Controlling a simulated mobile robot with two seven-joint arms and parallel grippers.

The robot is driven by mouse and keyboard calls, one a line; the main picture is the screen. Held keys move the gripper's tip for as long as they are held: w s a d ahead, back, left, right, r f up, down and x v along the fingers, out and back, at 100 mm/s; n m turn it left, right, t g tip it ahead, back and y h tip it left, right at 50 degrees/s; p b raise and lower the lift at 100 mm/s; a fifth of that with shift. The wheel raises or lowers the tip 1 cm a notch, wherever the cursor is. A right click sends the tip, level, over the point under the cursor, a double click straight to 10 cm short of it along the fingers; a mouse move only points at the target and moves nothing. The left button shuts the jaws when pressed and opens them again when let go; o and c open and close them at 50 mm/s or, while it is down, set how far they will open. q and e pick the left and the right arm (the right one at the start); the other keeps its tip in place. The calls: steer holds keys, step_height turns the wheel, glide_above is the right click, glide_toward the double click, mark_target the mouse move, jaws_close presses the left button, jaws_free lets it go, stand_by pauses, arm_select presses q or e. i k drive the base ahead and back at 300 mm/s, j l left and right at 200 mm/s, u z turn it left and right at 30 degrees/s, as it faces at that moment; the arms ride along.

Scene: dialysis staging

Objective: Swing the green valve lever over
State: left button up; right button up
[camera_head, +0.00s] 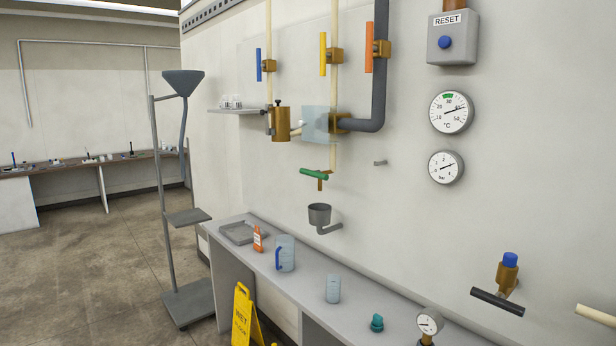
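The green valve lever (314,174) is on the wall near the middle of the view. It lies roughly level, tilted slightly down to the right, on a small brass tap below a pale vertical pipe (333,150). A grey cup on a bracket (320,213) is fixed to the wall below it. Nothing touches the lever. Neither of my grippers shows in the head view.
Blue (258,65), yellow (322,54) and orange (369,47) levers stand upright above. A bench (300,292) below holds a blue-handled jug (286,253), a beaker (333,289) and an orange bottle (257,239). A yellow floor sign (242,316) and a funnel stand (160,200) stand on the floor.

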mark_target(317, 175)
steer(key=i+j+u, duration=0.1)
steer(key=i, duration=0.25)
steer(key=i+j+u, duration=0.1)
steer(key=i+j, duration=0.2)
steer(key=i+j+u, duration=0.15)
steer(key=i+u, duration=0.3)
steer(key=i, duration=0.25)
steer(key=i+u, duration=0.45)
steer(key=i, duration=0.2)
steer(key=i+u, duration=0.25)
steer(key=i, duration=1.35)
steer(key=i+z, duration=0.35)
steer(key=i+j+z, duration=0.15)
steer(key=i+z, duration=0.15)
steer(key=i+j+z, duration=0.35)
steer(key=i+z, duration=0.15)
steer(key=z, duration=0.3)
steer(key=i+j+z, duration=0.1)
steer(key=z, duration=0.35)
steer(key=i+j+z, duration=0.1)
steer(key=z, duration=0.3)
steer(key=i+j+z, duration=0.1)
steer(key=z, duration=0.35)
steer(key=j+z, duration=0.25)
steer(key=z, duration=0.2)
steer(key=i+j+z, duration=0.1)
steer(key=z, duration=0.35)
steer(key=j+z, duration=0.25)
steer(key=z, duration=0.2)
